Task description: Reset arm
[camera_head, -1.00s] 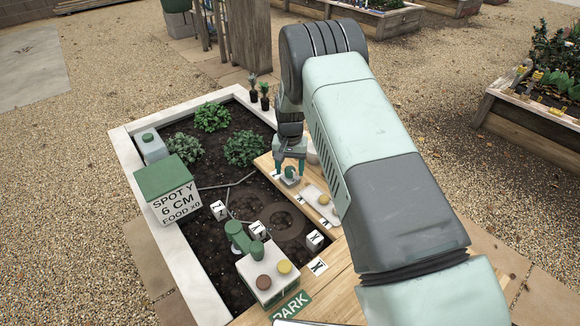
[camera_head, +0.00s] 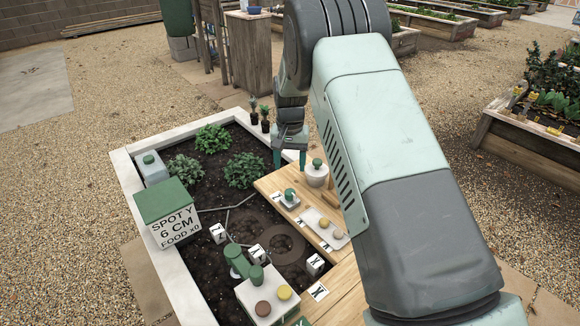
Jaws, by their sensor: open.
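My gripper (camera_head: 289,160) hangs fingers-down over the back edge of the wooden board (camera_head: 278,183), left of a white pot with a green knob (camera_head: 316,172). Its two green fingers are apart with nothing visible between them. A small white block with a green knob (camera_head: 290,198) sits on the board below and in front of the gripper, apart from it. My arm covers the right part of the board.
A raised bed with a white rim (camera_head: 125,170) holds soil, bushy plants (camera_head: 244,170), a SPOT Y sign box (camera_head: 175,228) and several X-marked cubes (camera_head: 257,254). A box with green posts (camera_head: 267,295) stands in front.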

